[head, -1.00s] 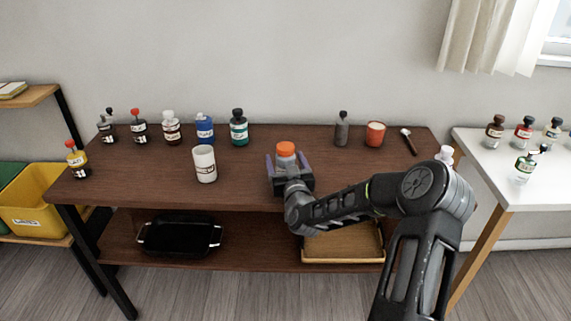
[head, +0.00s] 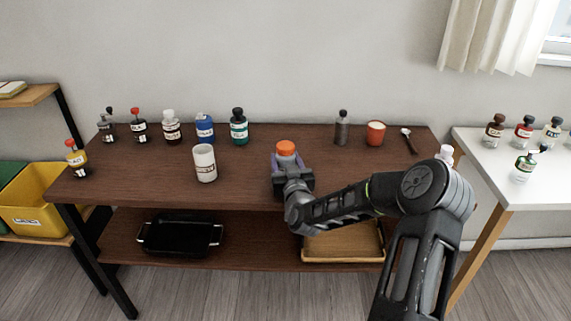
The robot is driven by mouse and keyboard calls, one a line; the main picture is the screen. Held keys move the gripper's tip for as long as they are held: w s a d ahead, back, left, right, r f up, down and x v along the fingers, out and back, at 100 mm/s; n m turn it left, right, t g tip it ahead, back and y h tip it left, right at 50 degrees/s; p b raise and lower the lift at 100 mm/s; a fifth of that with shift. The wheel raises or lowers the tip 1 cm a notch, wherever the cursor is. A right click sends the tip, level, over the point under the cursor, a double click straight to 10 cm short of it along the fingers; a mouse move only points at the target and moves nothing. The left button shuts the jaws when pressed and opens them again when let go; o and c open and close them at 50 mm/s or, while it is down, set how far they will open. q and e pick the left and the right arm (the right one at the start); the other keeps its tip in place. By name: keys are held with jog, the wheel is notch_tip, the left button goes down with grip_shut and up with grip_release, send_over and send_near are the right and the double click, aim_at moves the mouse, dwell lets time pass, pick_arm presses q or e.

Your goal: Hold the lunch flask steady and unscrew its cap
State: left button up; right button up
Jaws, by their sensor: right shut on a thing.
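The lunch flask (head: 287,158) stands upright near the front edge of the brown table, with its orange cap (head: 286,147) on top. Its pale body shows just under the cap; the lower part is hidden behind my right gripper. My right gripper (head: 291,172) comes from the front and is shut on the flask's body, with its fingers at either side below the cap. My left gripper is not in view.
Several bottles (head: 204,128) line the table's back left. The table between is clear.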

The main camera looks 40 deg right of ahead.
aim_at(286, 145)
jog(key=c, duration=0.6)
jog(key=shift+r, duration=0.1)
jog(key=shift+c, duration=0.2)
notch_tip(286, 145, up, 10)
dwell(0.6)
jog(key=o, duration=0.9)
jog(key=shift+c, duration=0.2)
grip_shut()
